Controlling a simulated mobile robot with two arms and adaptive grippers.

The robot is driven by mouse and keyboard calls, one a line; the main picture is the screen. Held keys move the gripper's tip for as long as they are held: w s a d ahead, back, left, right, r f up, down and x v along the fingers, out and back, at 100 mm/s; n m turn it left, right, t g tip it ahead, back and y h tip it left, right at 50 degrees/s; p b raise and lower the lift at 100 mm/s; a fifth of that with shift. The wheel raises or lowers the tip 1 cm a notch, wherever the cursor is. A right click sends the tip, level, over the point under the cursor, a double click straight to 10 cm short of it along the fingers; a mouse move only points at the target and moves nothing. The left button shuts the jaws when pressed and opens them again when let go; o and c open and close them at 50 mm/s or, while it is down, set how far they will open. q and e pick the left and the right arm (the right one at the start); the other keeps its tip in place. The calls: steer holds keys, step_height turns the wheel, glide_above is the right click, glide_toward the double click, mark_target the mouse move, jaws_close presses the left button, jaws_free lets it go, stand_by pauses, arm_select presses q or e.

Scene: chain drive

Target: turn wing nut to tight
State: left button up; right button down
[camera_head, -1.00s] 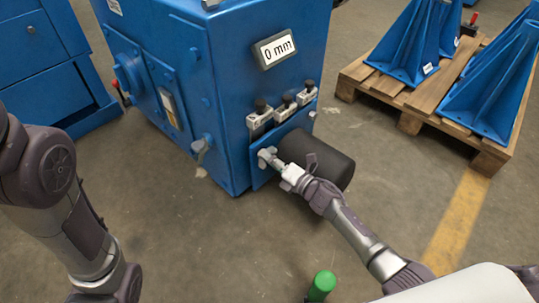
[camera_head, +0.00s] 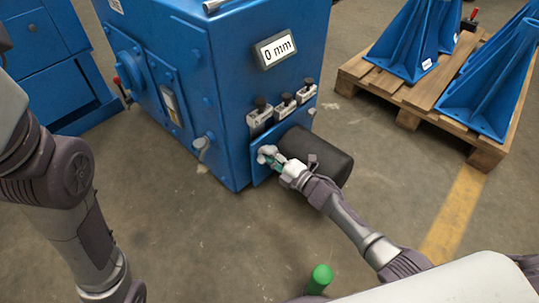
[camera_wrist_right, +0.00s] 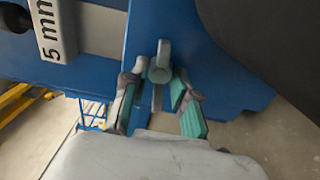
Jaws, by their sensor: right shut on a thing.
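The grey wing nut (camera_head: 265,153) sits low on the front of the blue machine, beside a black cylinder. My right gripper (camera_head: 277,163) reaches it from the lower right and is shut on it. In the right wrist view the wing nut (camera_wrist_right: 160,66) shows one upright wing and a round hub, with the teal-padded fingers of the right gripper (camera_wrist_right: 158,101) on either side of its lower part. The exact finger contact is hard to see. My left arm is at the left of the head view; its gripper is out of view.
The black cylinder (camera_head: 319,156) sticks out close to the right of the wing nut. Several small clamps with black knobs (camera_head: 284,101) are above it, below a "0 mm" plate (camera_head: 276,49). A pallet (camera_head: 409,99) with blue brackets stands at right. A green-topped object (camera_head: 320,275) is in front.

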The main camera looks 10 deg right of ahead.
steer(key=shift+s+f, duration=0.1)
steer(key=shift+f, duration=0.1)
steer(key=c, duration=1.2)
jaws_free()
steer(key=shift+o, duration=0.3)
steer(key=shift+r, duration=0.1)
steer(key=shift+d, duration=0.1)
steer(key=v, duration=1.2)
